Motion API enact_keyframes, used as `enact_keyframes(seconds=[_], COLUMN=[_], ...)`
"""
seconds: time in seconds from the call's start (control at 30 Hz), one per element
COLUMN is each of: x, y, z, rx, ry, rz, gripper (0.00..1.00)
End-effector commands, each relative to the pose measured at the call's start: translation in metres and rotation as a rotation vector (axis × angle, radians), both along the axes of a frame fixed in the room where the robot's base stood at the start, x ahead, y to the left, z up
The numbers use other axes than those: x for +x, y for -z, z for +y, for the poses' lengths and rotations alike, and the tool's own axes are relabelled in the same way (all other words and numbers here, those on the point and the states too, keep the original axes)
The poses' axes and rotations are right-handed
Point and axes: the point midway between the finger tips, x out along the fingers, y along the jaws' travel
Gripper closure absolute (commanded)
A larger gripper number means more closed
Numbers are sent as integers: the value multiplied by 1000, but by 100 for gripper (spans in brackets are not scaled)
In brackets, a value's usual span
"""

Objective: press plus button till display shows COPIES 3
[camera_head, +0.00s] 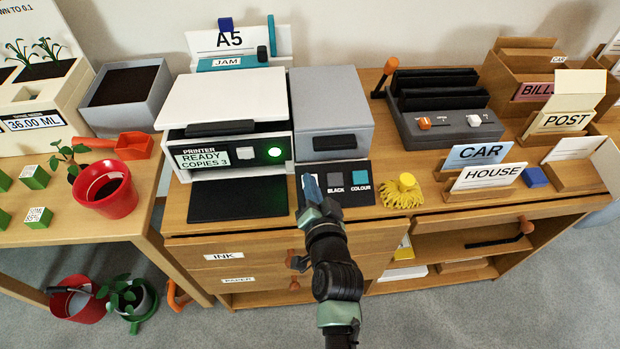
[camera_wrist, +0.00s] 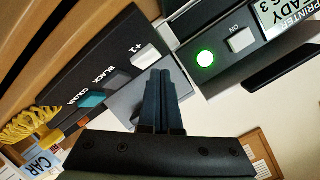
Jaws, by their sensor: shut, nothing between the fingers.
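The printer (camera_head: 228,135) stands on the wooden desk, and its display (camera_head: 202,158) reads READY COPIES 3. The display is partly cut off in the wrist view (camera_wrist: 289,14). A dark panel (camera_head: 349,201) to the right of the printer's tray carries BLACK and COLOUR buttons. On it, the white plus button (camera_wrist: 146,55), labelled +1, shows in the wrist view. My gripper (camera_head: 311,181) is shut and empty over the panel's left end, hiding the plus button in the head view. Its fingertips (camera_wrist: 161,72) are right beside the plus button in the wrist view; I cannot tell whether they touch it.
A green lamp (camera_head: 274,153) glows on the printer front beside a white ON button (camera_head: 245,154). A yellow tasselled object (camera_head: 403,192) lies right of the panel. CAR (camera_head: 481,152) and HOUSE (camera_head: 487,175) signs stand further right. A red pot (camera_head: 106,190) is on the left table.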

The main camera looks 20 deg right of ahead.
Motion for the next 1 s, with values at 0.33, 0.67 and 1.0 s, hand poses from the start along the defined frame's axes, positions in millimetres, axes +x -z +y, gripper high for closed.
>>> enact_keyframes(seconds=[0.33, 0.67, 1.0], x=[-10, -24, -24], y=[-23, -45, -44], z=[3, 7, 7], rx=[1, -1, 0], ry=[0, -1, -1], rz=[0, 0, -1], gripper=[100, 100, 100])
